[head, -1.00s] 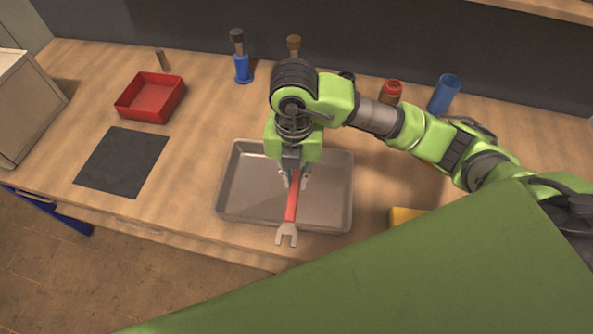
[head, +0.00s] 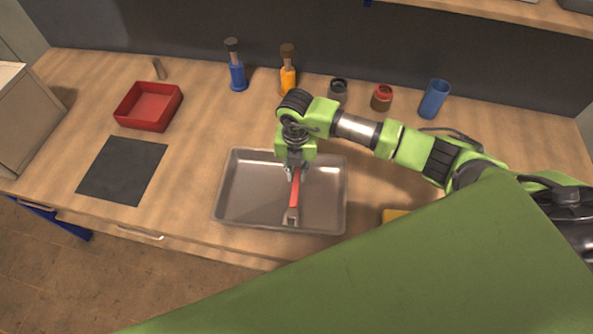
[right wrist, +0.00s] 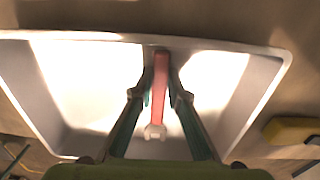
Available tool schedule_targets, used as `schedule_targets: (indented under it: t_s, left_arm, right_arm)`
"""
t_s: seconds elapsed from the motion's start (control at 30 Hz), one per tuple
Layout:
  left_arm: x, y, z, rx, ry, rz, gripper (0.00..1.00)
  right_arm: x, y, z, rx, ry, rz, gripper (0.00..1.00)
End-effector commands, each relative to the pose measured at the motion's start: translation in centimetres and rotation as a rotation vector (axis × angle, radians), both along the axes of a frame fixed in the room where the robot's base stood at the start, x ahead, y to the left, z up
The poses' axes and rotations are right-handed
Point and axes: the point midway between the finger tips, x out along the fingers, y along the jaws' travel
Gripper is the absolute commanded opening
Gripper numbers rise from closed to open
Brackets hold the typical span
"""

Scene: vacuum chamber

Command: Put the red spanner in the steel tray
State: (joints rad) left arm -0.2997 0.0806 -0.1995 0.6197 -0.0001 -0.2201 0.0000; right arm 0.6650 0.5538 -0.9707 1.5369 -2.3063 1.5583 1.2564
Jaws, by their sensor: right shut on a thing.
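The red spanner (head: 295,190) has a red handle and a grey open-ended head. It is inside the outline of the steel tray (head: 235,208), its head toward the tray's front wall; I cannot tell whether it touches the floor. My right gripper (head: 294,174) is shut on the handle's far end, over the tray. In the right wrist view the spanner (right wrist: 160,92) sits between the two fingers of the gripper (right wrist: 161,75), with the tray (right wrist: 75,90) behind it. My left gripper is not in view.
A red bin (head: 148,107) and a dark mat (head: 122,170) lie to the left. Blue (head: 238,75) and orange (head: 288,80) bottles, a dark jar (head: 338,90), a red-topped jar (head: 381,98) and a blue cup (head: 434,99) stand behind. A yellow block (head: 393,215) is right of the tray.

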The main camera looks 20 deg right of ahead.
Motion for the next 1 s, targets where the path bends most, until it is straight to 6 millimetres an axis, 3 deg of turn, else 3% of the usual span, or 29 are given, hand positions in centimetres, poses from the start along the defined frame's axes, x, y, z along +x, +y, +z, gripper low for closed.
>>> schedule_targets:
  t_s: [0.27,0.3,0.37,0.8,1.0]
  left_arm:
    - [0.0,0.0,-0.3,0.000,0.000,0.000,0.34]
    - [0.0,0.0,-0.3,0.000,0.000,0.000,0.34]
    - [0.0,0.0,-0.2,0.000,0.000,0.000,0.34]
    - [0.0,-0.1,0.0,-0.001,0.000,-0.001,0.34]
    - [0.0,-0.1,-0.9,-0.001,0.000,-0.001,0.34]
  right_arm:
    - [0.0,0.0,-0.3,0.000,0.000,0.000,0.00]
    - [0.0,0.0,-0.3,0.000,0.000,0.000,0.17]
    - [0.0,0.0,-0.2,0.000,0.000,0.000,0.32]
    - [0.1,0.0,0.4,0.000,-0.002,0.000,0.32]
    - [0.2,0.0,3.8,0.001,-0.006,0.001,0.32]
